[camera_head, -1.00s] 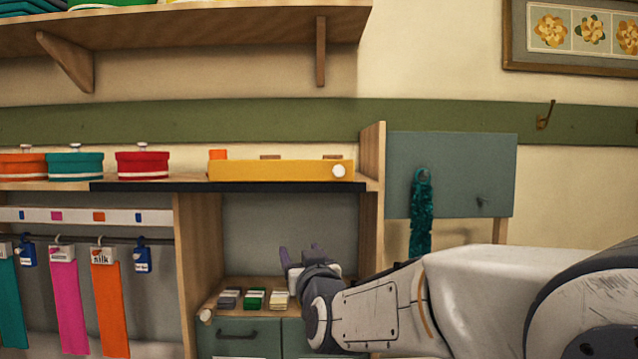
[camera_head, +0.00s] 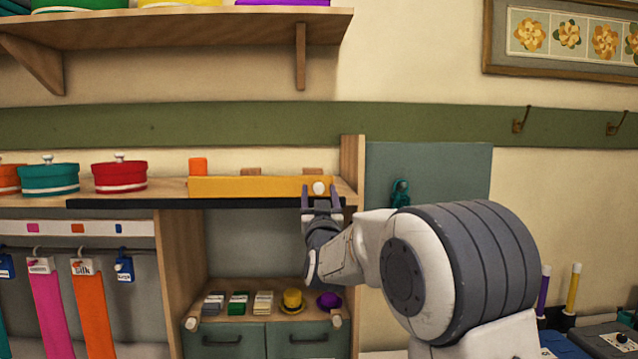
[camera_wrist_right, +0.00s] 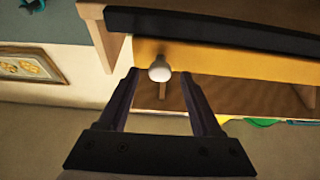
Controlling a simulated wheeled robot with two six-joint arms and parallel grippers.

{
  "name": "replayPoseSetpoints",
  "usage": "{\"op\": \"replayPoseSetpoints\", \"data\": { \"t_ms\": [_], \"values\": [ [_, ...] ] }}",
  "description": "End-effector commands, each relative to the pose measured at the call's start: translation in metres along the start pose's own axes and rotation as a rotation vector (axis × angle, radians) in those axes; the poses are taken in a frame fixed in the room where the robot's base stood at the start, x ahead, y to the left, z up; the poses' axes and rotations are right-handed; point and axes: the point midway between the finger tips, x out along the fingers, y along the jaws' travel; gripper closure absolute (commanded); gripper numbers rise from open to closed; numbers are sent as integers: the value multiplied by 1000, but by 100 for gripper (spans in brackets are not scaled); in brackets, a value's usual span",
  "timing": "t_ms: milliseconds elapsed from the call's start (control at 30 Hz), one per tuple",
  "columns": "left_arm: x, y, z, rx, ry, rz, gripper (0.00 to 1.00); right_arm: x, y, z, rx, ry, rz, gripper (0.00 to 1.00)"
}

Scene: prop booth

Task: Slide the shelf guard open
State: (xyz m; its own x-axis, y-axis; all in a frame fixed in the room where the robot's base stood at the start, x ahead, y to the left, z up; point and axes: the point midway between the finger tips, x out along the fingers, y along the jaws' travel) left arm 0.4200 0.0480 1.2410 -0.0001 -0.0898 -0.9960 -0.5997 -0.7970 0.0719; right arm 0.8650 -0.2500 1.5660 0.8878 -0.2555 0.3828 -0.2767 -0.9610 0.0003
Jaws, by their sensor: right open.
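The shelf guard (camera_head: 250,186) is a yellow bar along the front of the shelf, above a black edge strip. A round white knob (camera_head: 320,188) sits near its right end. My right gripper (camera_head: 322,192) is open, its two fingers pointing up at the knob in the head view. In the right wrist view the yellow guard (camera_wrist_right: 230,68) runs across the upper right, and the white knob (camera_wrist_right: 160,71) shows between and just beyond the open fingertips (camera_wrist_right: 160,75). I cannot tell whether a finger touches it. My left gripper is not in view.
An orange block (camera_head: 198,166) stands behind the guard's left end. Red (camera_head: 120,177) and teal (camera_head: 49,180) round boxes stand left of it. A wooden upright (camera_head: 352,165) rises just right of the guard. Small hats and stacks sit in the cubby (camera_head: 255,250) below.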

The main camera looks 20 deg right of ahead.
Motion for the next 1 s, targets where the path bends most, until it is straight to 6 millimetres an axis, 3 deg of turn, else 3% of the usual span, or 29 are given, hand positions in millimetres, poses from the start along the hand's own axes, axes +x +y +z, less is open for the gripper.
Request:
{"op": "replayPoseSetpoints", "data": {
  "t_ms": [333,500,1000],
  "values": [
    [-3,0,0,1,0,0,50,5,0,1,0,0,0,34],
    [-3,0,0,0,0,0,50,4,0,0,0,0,0,99],
    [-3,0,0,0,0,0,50,4,0,0,0,0,0,100]
  ]
}}
